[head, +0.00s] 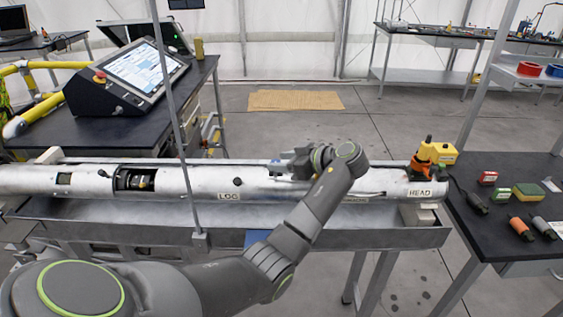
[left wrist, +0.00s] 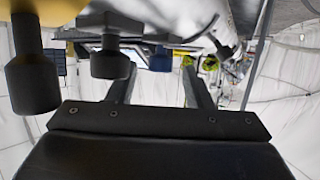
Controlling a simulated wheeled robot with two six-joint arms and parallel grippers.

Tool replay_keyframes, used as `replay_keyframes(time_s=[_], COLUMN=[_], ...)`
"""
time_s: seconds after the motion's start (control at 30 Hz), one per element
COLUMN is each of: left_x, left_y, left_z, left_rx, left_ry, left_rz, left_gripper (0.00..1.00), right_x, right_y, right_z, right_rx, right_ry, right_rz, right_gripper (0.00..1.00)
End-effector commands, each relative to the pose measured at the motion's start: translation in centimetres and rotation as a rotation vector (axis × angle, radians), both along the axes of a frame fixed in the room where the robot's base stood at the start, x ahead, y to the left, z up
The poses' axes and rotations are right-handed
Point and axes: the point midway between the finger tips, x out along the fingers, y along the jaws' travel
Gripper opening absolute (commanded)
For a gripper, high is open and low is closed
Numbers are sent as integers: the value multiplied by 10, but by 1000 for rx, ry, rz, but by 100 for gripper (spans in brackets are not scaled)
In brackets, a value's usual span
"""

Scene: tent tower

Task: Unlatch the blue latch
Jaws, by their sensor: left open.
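My right gripper is not in view.
A metal tray stand (head: 380,238) carries the tube, and a thin upright post (head: 180,130) stands in front of it. A yellow and orange device (head: 435,152) sits at the HEAD end. A black table (head: 485,242) at right holds small items. A console (head: 140,75) stands behind left.

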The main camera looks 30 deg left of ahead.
Motion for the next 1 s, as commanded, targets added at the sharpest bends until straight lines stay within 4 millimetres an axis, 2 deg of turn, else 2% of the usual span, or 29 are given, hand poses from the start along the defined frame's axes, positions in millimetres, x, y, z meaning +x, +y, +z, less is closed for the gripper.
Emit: replay_keyframes(time_s=[0.17,0.37,0.47,0.53,0.7,1.0], left_x=[0,-1,-2,-2,-3,-3], left_y=[-31,-77,-101,-108,-125,-148], left_z=[9,28,41,51,58,65], left_rx=[-3,-3,-2,-1,-1,-1], left_ry=[-5,-4,-3,3,2,1], left_rz=[-4,-5,-5,-1,-1,-2], left_gripper=[46,46,46,46,46,46], right_x=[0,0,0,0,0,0], right_y=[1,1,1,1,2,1], right_z=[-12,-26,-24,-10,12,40], right_rx=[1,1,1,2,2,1], right_ry=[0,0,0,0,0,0], right_rz=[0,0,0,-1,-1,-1], right_gripper=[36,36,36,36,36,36])
